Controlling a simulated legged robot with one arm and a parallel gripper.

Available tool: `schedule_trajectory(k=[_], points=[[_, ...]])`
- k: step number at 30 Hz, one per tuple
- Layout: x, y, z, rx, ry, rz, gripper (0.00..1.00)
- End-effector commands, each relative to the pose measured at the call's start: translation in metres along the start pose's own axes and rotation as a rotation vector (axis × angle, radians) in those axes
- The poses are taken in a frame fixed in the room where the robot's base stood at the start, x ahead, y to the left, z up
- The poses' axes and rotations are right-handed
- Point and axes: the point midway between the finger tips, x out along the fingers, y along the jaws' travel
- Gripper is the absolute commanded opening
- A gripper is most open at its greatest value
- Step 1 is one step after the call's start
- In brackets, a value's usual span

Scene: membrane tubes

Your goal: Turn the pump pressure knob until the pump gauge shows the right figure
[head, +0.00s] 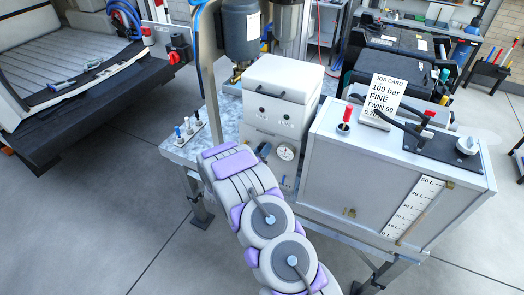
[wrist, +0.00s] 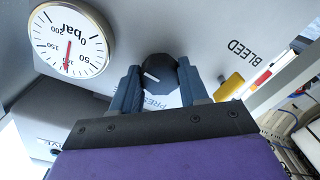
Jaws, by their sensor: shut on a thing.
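The pump pressure knob (wrist: 158,70) is black with a white pointer line, on the pale panel in the wrist view. My gripper (wrist: 160,82) has one blue-grey finger on each side of it and is shut on it. The label below it is partly hidden by the jaws. The pump gauge (wrist: 82,27), upper left, is a round white dial in bar. The gauge also shows small in the head view (head: 286,152). The job card (head: 387,97) reads 100 bar, FINE, TWIN 60.
Yellow valve part (wrist: 229,86) and BLEED label sit right of the knob. The white pump housing (head: 283,80) stands on a metal bench beside a grey tank (head: 330,165) with a litre scale. Floor at left is clear.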

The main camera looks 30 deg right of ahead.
Motion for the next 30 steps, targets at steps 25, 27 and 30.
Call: schedule_trajectory(k=[25, 27, 30], points=[[-0.033, 0.0, -0.003, 0.0, 0.005, -0.003, 0.69], [-0.047, -0.001, -0.003, 0.002, 0.006, -0.004, 0.69], [-0.067, -0.002, -0.002, 0.0, 0.003, -0.006, 0.69]])
